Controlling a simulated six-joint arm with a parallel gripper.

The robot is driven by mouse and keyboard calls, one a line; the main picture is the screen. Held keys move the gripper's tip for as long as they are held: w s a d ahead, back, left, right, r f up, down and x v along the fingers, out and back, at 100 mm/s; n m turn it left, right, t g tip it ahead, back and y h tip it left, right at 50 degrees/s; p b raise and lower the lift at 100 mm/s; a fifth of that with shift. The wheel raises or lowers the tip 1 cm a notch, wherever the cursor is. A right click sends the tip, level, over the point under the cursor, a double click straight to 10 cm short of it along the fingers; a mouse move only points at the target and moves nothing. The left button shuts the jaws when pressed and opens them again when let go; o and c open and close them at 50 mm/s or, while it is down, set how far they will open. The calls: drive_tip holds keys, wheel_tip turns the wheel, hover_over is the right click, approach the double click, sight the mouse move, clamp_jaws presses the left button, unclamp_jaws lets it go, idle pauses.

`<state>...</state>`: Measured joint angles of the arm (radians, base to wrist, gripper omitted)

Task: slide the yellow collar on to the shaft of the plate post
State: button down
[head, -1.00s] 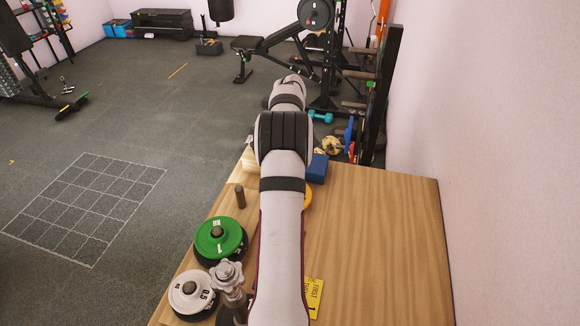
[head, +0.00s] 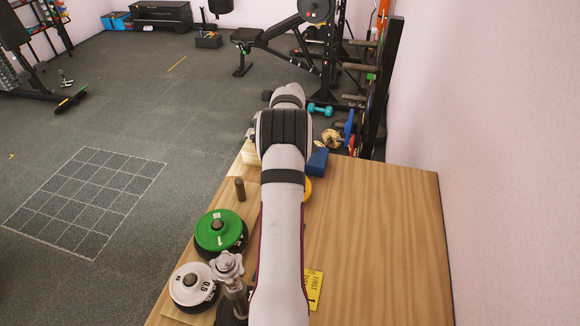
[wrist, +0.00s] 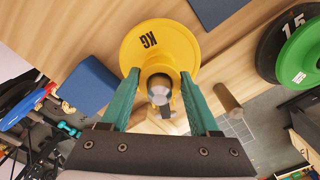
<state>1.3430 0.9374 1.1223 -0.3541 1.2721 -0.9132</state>
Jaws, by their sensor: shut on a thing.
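The yellow collar (wrist: 185,45), a wide disc marked KG with a raised hub, is in front of my gripper (wrist: 159,78) in the wrist view. The teal fingers are shut on its hub, one on each side. A grey round part shows at the hub's middle; I cannot tell what it is. In the head view only an edge of the collar (head: 308,187) shows beside my arm, and my gripper is hidden there. The plate post's brown shaft (head: 240,189) stands bare on the table, left of the collar. It also shows in the wrist view (wrist: 229,98), right of my fingers, apart from the collar.
A green plate (head: 213,240) on a dark one and a white plate (head: 184,294) stand along the table's left edge. A blue block (head: 317,162) is at the far edge. A yellow card (head: 315,287) lies right of my arm. The table's right side is clear.

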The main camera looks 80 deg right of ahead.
drive_tip(key=shift+f, duration=0.2)
idle(0.5)
drive_tip(key=shift+f, duration=1.05)
drive_tip(key=shift+c, duration=0.2)
unclamp_jaws()
wheel_tip(320, 180, up, 16)
drive_tip(key=shift+f, duration=0.1)
